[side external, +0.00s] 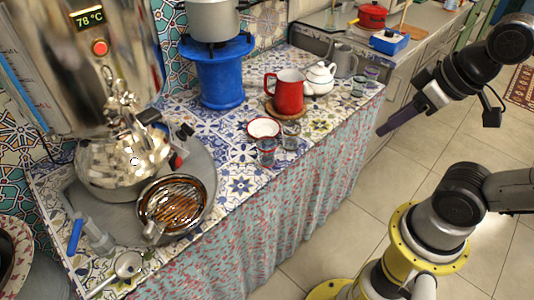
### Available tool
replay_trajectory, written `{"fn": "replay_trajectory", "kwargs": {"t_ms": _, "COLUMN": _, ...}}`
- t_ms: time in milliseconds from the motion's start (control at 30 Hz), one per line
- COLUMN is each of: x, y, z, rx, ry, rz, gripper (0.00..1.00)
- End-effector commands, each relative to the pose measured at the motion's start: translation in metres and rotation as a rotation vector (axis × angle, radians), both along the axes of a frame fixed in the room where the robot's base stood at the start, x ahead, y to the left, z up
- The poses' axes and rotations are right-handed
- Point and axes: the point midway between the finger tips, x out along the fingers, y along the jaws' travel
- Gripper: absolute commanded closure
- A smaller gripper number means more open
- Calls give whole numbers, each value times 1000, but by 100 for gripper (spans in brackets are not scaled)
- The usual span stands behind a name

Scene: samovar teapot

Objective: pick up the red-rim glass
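Several small clear glasses stand on the tiled counter (240,187). One glass (266,151) is in front of the white saucer with a red rim (263,128). Another glass (290,140) stands just right of it. Two more glasses, a greenish one (358,88) and a purplish one (371,76), stand near the counter's right end. The glasses are too small to tell which has a red rim. My gripper (381,131) is beyond the counter's right edge, over the floor, apart from all the glasses. Its fingers are seen edge-on, so their opening is hidden.
A red mug (286,92) on a wooden coaster and a white teapot (319,78) stand behind the glasses. A blue stand (222,78) carries a pot. A metal teapot (123,158), samovar (91,52) and strainer bowl (175,206) fill the left. Tiles between are partly clear.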

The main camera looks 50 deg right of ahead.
Motion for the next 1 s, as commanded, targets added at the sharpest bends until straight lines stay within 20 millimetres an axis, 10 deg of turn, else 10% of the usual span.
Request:
{"fn": "replay_trajectory", "kwargs": {"t_ms": 300, "x": 0, "y": 0, "z": 0, "rx": 0, "ry": 0, "rz": 0, "gripper": 0}}
{"fn": "replay_trajectory", "kwargs": {"t_ms": 633, "x": 11, "y": 1, "z": 7, "rx": -3, "ry": -59, "rz": 12, "gripper": 0}}
{"fn": "replay_trajectory", "kwargs": {"t_ms": 1000, "x": 142, "y": 10, "z": 34, "rx": 21, "ry": -328, "rz": 35, "gripper": 0}}
